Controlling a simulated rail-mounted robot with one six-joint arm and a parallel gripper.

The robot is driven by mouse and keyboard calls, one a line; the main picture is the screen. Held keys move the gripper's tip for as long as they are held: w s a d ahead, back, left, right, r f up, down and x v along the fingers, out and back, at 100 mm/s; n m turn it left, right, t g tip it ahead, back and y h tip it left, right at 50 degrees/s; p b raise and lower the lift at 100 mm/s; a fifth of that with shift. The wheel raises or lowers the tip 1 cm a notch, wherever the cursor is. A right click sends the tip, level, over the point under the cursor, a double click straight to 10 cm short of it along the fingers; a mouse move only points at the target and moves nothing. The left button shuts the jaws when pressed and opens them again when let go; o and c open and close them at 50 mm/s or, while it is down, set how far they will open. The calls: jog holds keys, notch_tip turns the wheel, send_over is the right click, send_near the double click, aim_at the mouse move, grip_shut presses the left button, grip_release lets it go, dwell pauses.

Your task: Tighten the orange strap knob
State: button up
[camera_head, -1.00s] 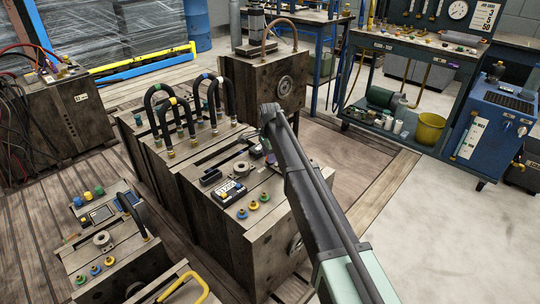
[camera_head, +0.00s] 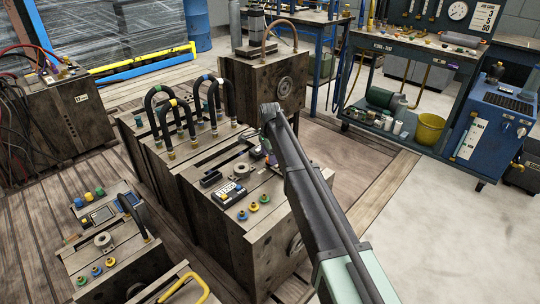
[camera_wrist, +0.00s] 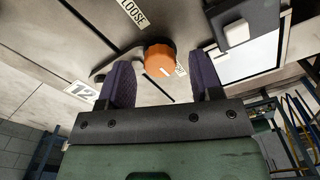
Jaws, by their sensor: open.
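The orange strap knob (camera_wrist: 159,60) shows in the wrist view on a pale plate, in front of and between the two purple fingers of my gripper (camera_wrist: 162,64). The fingers are spread apart, one on each side of it, with gaps to the knob. A white pointer label shows at the knob's right side. The word LOOSE (camera_wrist: 133,13) is printed on the plate near the knob. In the head view my arm reaches the near mould block (camera_head: 262,240), and the knob is hidden there; only a little purple of my gripper shows beside the arm.
A smaller mould (camera_head: 120,255) lies front left. A green trolley (camera_head: 415,55) and a blue cabinet (camera_head: 490,130) stand right.

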notch_tip(320, 180, up, 10)
jog(key=p, duration=0.9)
